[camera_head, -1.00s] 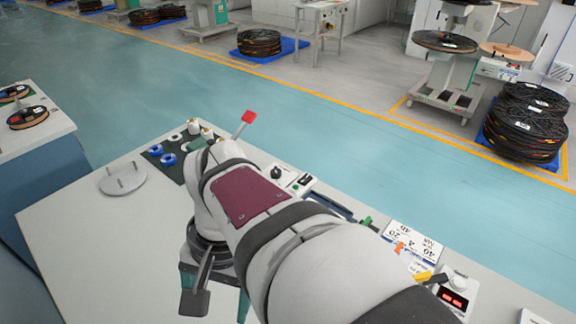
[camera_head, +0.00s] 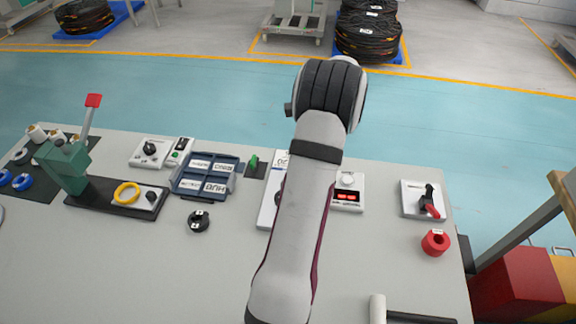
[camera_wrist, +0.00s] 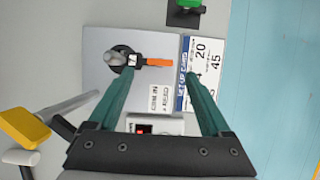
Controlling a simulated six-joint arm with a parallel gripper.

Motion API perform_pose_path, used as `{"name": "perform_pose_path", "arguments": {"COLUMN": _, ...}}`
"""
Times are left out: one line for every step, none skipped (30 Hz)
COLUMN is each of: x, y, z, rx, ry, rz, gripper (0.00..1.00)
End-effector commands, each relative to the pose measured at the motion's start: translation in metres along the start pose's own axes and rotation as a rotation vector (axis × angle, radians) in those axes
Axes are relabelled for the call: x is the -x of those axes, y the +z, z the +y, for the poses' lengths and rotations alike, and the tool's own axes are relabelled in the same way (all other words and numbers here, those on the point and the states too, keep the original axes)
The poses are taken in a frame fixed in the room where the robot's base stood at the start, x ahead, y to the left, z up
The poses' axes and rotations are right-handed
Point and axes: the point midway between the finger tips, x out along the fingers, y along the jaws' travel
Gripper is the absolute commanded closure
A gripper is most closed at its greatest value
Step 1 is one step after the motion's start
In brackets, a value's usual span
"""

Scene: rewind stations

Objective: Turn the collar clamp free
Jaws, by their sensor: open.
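In the wrist view the collar clamp shows as a black round collar (camera_wrist: 117,59) with an orange lever (camera_wrist: 157,62) pointing right, on a light grey plate (camera_wrist: 97,42). My gripper (camera_wrist: 160,74) is open, its two teal fingers reaching toward the plate. The left fingertip overlaps the collar's lower right edge in the picture; the right one lies right of the lever's end, over the set-up card (camera_wrist: 203,55). I cannot tell whether either touches. Nothing is held.
Left are a blue tray (camera_head: 206,176), a black ring (camera_head: 199,221) and a green lever press (camera_head: 64,167). The front left tabletop is clear.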

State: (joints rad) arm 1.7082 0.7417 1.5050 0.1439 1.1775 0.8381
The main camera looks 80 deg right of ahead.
Motion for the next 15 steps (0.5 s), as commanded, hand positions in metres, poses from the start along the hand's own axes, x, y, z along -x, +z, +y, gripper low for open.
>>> {"name": "perform_pose_path", "arguments": {"x": -0.013, "y": 0.000, "z": 0.001, "rx": 0.000, "ry": 0.004, "rz": 0.000, "gripper": 0.18}}
{"name": "perform_pose_path", "arguments": {"x": -0.019, "y": 0.000, "z": 0.001, "rx": 0.000, "ry": 0.003, "rz": -0.001, "gripper": 0.18}}
{"name": "perform_pose_path", "arguments": {"x": -0.027, "y": 0.000, "z": 0.001, "rx": 0.000, "ry": 0.004, "rz": 0.000, "gripper": 0.18}}
{"name": "perform_pose_path", "arguments": {"x": -0.033, "y": 0.000, "z": 0.001, "rx": 0.000, "ry": 0.003, "rz": 0.001, "gripper": 0.18}}
{"name": "perform_pose_path", "arguments": {"x": -0.037, "y": 0.000, "z": 0.001, "rx": 0.000, "ry": 0.002, "rz": 0.000, "gripper": 0.18}}
{"name": "perform_pose_path", "arguments": {"x": -0.042, "y": 0.000, "z": 0.001, "rx": 0.001, "ry": 0.002, "rz": 0.001, "gripper": 0.18}}
{"name": "perform_pose_path", "arguments": {"x": -0.046, "y": 0.000, "z": 0.001, "rx": 0.000, "ry": 0.002, "rz": 0.000, "gripper": 0.18}}
{"name": "perform_pose_path", "arguments": {"x": -0.048, "y": 0.000, "z": 0.001, "rx": 0.000, "ry": 0.001, "rz": 0.000, "gripper": 0.18}}
{"name": "perform_pose_path", "arguments": {"x": -0.051, "y": 0.000, "z": 0.000, "rx": 0.000, "ry": 0.000, "rz": 0.000, "gripper": 0.18}}
{"name": "perform_pose_path", "arguments": {"x": -0.052, "y": 0.000, "z": 0.000, "rx": 0.001, "ry": -0.001, "rz": 0.001, "gripper": 0.18}}
{"name": "perform_pose_path", "arguments": {"x": -0.053, "y": 0.000, "z": 0.000, "rx": 0.001, "ry": -0.001, "rz": 0.001, "gripper": 0.18}}
{"name": "perform_pose_path", "arguments": {"x": -0.054, "y": 0.000, "z": 0.000, "rx": 0.001, "ry": -0.001, "rz": 0.001, "gripper": 0.18}}
{"name": "perform_pose_path", "arguments": {"x": -0.055, "y": 0.000, "z": 0.000, "rx": 0.001, "ry": -0.001, "rz": 0.001, "gripper": 0.18}}
{"name": "perform_pose_path", "arguments": {"x": -0.055, "y": 0.000, "z": 0.000, "rx": 0.001, "ry": -0.001, "rz": 0.001, "gripper": 0.18}}
{"name": "perform_pose_path", "arguments": {"x": -0.055, "y": 0.000, "z": 0.000, "rx": 0.001, "ry": -0.001, "rz": 0.001, "gripper": 0.18}}
